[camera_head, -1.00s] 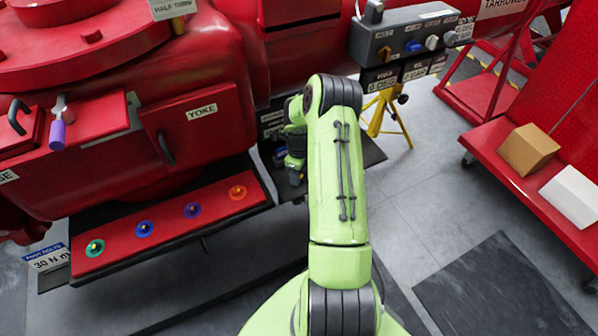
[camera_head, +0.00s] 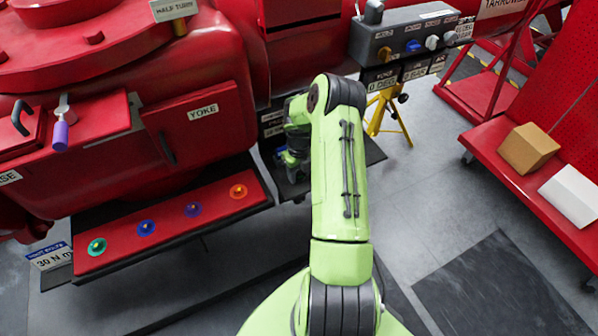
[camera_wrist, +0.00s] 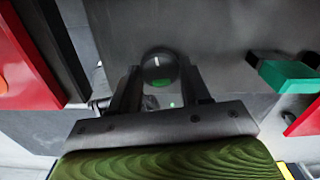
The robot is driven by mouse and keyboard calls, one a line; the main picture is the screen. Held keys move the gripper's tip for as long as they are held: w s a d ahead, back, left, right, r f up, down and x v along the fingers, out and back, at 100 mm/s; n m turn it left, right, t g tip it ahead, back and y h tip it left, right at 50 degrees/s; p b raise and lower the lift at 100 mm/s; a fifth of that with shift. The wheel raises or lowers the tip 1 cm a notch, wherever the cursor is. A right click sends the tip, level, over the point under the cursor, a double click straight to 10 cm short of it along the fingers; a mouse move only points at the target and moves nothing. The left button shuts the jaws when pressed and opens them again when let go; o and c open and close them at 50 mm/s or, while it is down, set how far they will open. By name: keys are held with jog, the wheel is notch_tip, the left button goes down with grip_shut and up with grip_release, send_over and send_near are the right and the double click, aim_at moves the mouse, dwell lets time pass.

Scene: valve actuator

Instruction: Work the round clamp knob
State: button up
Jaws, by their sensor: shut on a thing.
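The round clamp knob (camera_wrist: 158,68) is dark, with a pale mark on its top and a green patch on its near side. It shows in the wrist view, upper middle, in front of a grey surface. My gripper (camera_wrist: 160,82) has its two dark fingers on the left and right sides of the knob and is shut on it. In the head view my green arm reaches over to the red machine, and my arm hides the knob there.
A green-topped block (camera_wrist: 288,75) sticks out to the right of the knob in the wrist view. A red panel (camera_wrist: 25,65) stands at left. In the head view a red ledge with coloured rings (camera_head: 170,222) lies left of my arm, and a grey control box (camera_head: 410,38) stands beyond it.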

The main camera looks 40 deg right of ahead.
aim_at(299, 175)
jog(key=o, duration=1.1)
jog(key=shift+c, duration=0.2)
notch_tip(299, 175, up, 16)
jog(key=p, duration=0.4)
jog(key=shift+s+f, duration=0.1)
jog(key=shift+f, duration=0.1)
